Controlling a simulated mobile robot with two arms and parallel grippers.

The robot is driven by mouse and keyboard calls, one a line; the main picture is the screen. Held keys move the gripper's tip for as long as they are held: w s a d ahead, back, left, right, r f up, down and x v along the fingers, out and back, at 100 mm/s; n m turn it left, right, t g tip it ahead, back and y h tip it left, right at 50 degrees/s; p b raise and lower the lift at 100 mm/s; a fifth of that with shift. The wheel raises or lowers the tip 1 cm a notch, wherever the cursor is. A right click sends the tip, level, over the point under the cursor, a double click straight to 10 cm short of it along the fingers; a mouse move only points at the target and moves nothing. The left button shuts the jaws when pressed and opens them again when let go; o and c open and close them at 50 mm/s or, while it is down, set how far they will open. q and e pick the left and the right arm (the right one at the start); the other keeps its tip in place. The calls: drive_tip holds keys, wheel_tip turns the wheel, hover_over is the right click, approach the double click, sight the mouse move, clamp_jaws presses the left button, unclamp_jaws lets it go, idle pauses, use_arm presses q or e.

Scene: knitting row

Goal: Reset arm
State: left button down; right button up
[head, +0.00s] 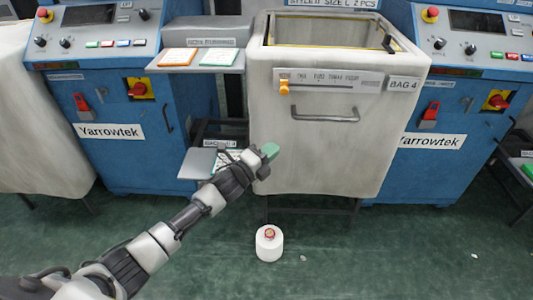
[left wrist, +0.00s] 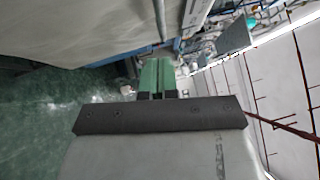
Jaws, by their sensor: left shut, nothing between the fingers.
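My left arm reaches in from the lower left in the head view. My left gripper (head: 270,151), with green fingertips, is in front of the lower left part of the white bin marked BAG 4 (head: 330,160). The green fingers also show in the left wrist view (left wrist: 157,76); they are together with nothing between them. I cannot tell whether the gripper touches the bin. My right gripper is in neither view.
Blue Yarrowtek machines (head: 140,160) stand on both sides of the bin. A grey shelf (head: 199,163) sits just left of my gripper. A white cone (head: 269,245) with a reddish top stands on the green floor (head: 400,255), which is mostly clear in front.

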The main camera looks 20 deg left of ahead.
use_arm(q)
drive_tip(key=s+f+n+g+y, duration=0.95)
drive_tip(key=s+f+n, duration=0.95)
drive_tip(key=s+f, duration=0.95)
drive_tip(key=s+a+f+n+g+p, duration=0.1)
drive_tip(key=s+f+g+p, duration=0.2)
drive_tip(key=s+p, duration=0.5)
drive_tip(key=s+a+f+n+g+p, duration=0.1)
drive_tip(key=s+p, duration=0.7)
drive_tip(key=s, duration=1.1)
wheel_tip(320, 180, down, 2)
drive_tip(key=n+g+h, duration=0.1)
drive_tip(key=g, duration=0.2)
drive_tip(key=shift+s+a+f+p, duration=0.15)
drive_tip(key=shift+s+a+p, duration=0.15)
drive_tip(key=shift+p, duration=0.1)
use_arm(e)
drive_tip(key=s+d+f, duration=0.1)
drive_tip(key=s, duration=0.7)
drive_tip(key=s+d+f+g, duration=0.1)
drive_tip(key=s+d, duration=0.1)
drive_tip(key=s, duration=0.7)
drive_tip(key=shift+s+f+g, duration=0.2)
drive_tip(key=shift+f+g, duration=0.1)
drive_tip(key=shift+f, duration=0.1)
